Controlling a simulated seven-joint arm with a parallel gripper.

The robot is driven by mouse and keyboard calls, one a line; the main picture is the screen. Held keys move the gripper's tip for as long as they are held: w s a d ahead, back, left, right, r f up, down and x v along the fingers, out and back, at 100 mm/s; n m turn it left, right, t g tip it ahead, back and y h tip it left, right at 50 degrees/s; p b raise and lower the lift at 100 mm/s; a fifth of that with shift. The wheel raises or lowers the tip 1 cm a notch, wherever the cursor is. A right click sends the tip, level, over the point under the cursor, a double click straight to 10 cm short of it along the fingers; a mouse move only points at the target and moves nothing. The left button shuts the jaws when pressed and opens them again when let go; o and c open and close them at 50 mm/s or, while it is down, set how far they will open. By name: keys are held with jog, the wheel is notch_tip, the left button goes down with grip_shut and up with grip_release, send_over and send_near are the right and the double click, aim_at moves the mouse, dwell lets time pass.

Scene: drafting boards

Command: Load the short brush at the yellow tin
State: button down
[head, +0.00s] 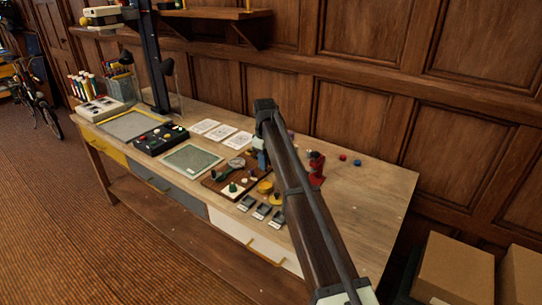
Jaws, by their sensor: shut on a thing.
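My gripper (260,160) hangs down at the end of my arm over the far side of a brown board (212,183) on the table. It is small and partly hidden by my arm. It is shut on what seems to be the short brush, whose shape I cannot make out. The yellow tin (265,187) is a small round yellow thing at the right end of the brown board, just below my gripper in the picture. I cannot tell whether the brush touches anything.
A red device (317,168) stands right of my arm. Several grey blocks (261,211) line the front edge. A green mat (192,159), a black tray (160,138) and white cards (222,131) lie left. The table's right end (372,205) is mostly bare.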

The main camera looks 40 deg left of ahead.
jog(key=shift+s+f, duration=0.1)
jog(key=shift+f, duration=2.9)
jog(key=shift+f, duration=0.6)
jog(key=shift+r, duration=0.1)
jog(key=shift+r, duration=3.5)
jog(key=w+d+f+m, duration=0.1)
jog(key=w+d+m, duration=0.2)
jog(key=d, duration=0.9)
jog(key=w+d+f+m, duration=0.1)
jog(key=w+d+m, duration=0.2)
jog(key=d, duration=1)
jog(key=w+d+f+m, duration=0.1)
jog(key=w+d+m, duration=0.2)
jog(key=d, duration=0.9)
jog(key=s+d+f+m, duration=0.1)
jog(key=s+d+m, duration=0.2)
jog(key=d, duration=0.8)
jog(key=s+d+f+m, duration=0.1)
jog(key=s+d+m, duration=0.2)
jog(key=d, duration=0.7)
jog(key=s+d+m, duration=0.3)
jog(key=d, duration=0.8)
jog(key=shift+d+f, duration=0.3)
jog(key=shift+f, duration=0.1)
